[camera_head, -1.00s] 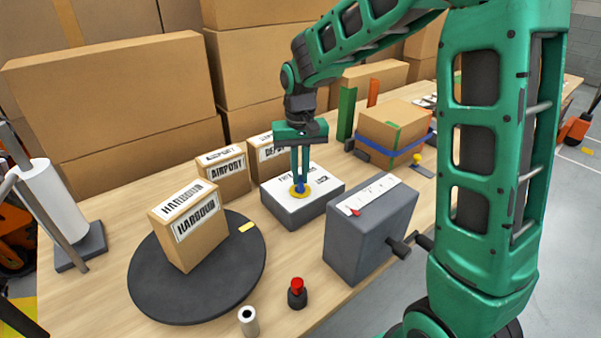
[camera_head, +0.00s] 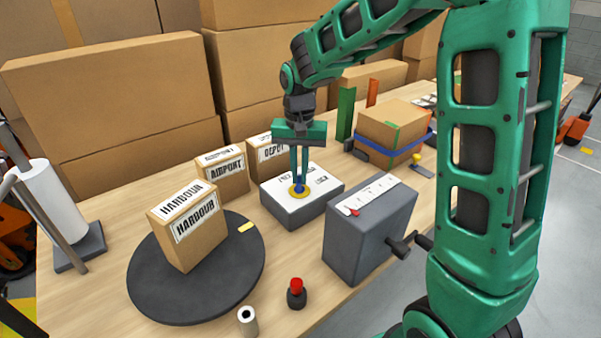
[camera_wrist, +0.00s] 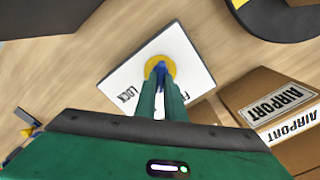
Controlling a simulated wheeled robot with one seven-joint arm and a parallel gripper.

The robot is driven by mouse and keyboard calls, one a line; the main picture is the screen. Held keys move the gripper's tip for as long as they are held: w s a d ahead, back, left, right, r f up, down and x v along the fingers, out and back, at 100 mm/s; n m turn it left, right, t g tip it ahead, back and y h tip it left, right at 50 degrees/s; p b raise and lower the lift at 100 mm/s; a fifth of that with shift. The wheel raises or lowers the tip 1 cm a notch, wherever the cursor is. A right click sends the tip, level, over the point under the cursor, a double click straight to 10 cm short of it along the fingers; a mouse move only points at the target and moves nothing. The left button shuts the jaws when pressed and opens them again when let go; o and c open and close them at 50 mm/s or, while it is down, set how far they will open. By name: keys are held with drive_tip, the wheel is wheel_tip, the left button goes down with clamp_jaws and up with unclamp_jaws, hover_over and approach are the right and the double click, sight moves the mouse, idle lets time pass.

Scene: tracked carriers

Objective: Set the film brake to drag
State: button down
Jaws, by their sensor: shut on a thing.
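The film brake is a grey box (camera_head: 292,212) with a white labelled top, standing on the table in the middle of the head view. A yellow disc (camera_head: 300,194) with a blue knob (camera_head: 299,187) sits on its top. My gripper (camera_head: 299,183) points straight down and is shut on the blue knob. In the wrist view, my gripper (camera_wrist: 161,72) reaches the blue knob over the yellow disc (camera_wrist: 170,66). The word LOCK (camera_wrist: 126,94) reads on the white top (camera_wrist: 190,50). The fingers hide most of the knob, and the other labels are partly covered or unclear.
A larger grey box (camera_head: 360,240) with a red-pointer scale and a crank stands close at right. A black turntable (camera_head: 170,300) carries a HARBOUR carton (camera_head: 190,240). AIRPORT (camera_head: 222,178) and DEPOT (camera_head: 262,160) cartons stand behind. A red button (camera_head: 296,286) is in front.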

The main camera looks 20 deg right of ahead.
sight(299, 177)
drive_tip(key=c, duration=1.8)
unclamp_jaws()
drive_tip(key=shift+w+a, duration=0.1)
drive_tip(key=shift+w, duration=0.05)
drive_tip(key=shift+c, duration=0.2)
wheel_tip(299, 177, up, 11)
drive_tip(key=shift+f, duration=0.1)
